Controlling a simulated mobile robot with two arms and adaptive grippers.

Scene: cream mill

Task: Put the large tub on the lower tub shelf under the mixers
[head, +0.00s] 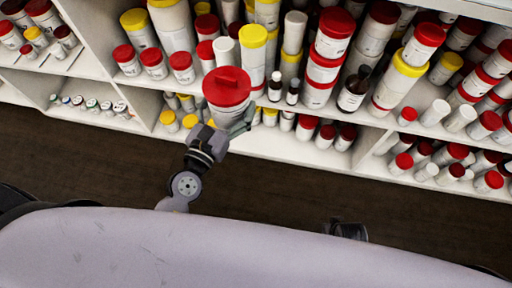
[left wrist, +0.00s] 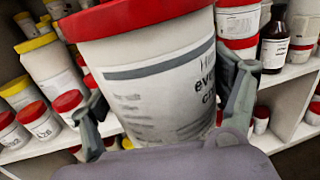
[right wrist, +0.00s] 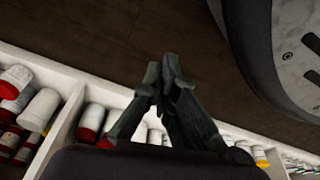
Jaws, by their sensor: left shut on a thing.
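The large tub (head: 227,92), white with a red lid and a dark-lettered label, is in my left gripper (head: 230,128), in front of the shelving. In the left wrist view the tub (left wrist: 165,85) fills the middle, with the fingers of the left gripper (left wrist: 165,105) on both sides of it. My right gripper (right wrist: 168,75) shows in the right wrist view with its fingertips together and nothing between them. No mixers can be made out, and I cannot tell which board is the lower tub shelf.
White shelving (head: 300,152) runs across the back, crowded with red-lidded and yellow-lidded tubs and a dark bottle (head: 354,90). Small containers (head: 90,103) stand in the left compartment. The dark wooden floor (head: 290,190) in front of the shelving is clear.

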